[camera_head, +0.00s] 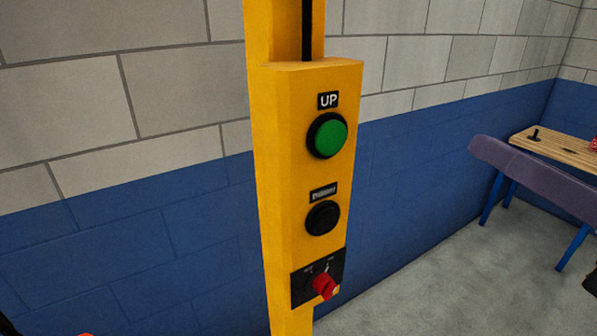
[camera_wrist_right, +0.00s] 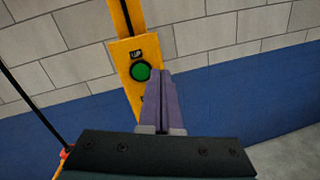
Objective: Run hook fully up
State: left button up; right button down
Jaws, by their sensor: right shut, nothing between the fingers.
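A yellow control post (camera_head: 280,190) stands in the middle of the head view. Its face carries a green round button (camera_head: 327,136) under an "UP" label (camera_head: 328,100), a black round button (camera_head: 322,217) under a label too blurred to read, and a red knob (camera_head: 325,286) on a black plate. My right gripper (camera_head: 476,146) has purple fingers, shut and empty, right of the post. In the right wrist view the gripper (camera_wrist_right: 160,73) overlaps the post's lower face, right of the green button (camera_wrist_right: 141,71); contact cannot be told. No hook is clearly visible. My left gripper is not in view.
A wooden-topped bench (camera_head: 560,148) with blue legs stands at the right, partly behind my right fingers. A block wall (camera_head: 170,90), grey above and blue below, runs behind the post. Clear floor (camera_head: 440,285) lies right of it. A thin black line (camera_wrist_right: 30,105) crosses the wrist view's left.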

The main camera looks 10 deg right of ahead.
pick_arm(q)
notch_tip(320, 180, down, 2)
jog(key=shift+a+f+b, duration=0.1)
jog(key=shift+b, duration=0.35)
pick_arm(e)
jog(key=a+f+n+y, duration=0.1)
jog(key=f+n+g+y, duration=0.1)
jog(key=n, duration=0.1)
jog(key=s+a+f+n, duration=0.1)
jog(key=n, duration=0.1)
jog(key=shift+a+f+g+y, duration=0.3)
jog(key=shift+a+f+y, duration=0.05)
jog(key=shift+f+y, duration=0.05)
jog(key=p, duration=0.3)
send_near(334, 138)
jog(key=p+x, duration=0.2)
jog(key=x, duration=0.3)
jog(key=shift+w+a, duration=0.1)
jog(key=shift+w, duration=0.25)
jog(key=shift+w+a, duration=0.25)
jog(key=shift+w, duration=0.3)
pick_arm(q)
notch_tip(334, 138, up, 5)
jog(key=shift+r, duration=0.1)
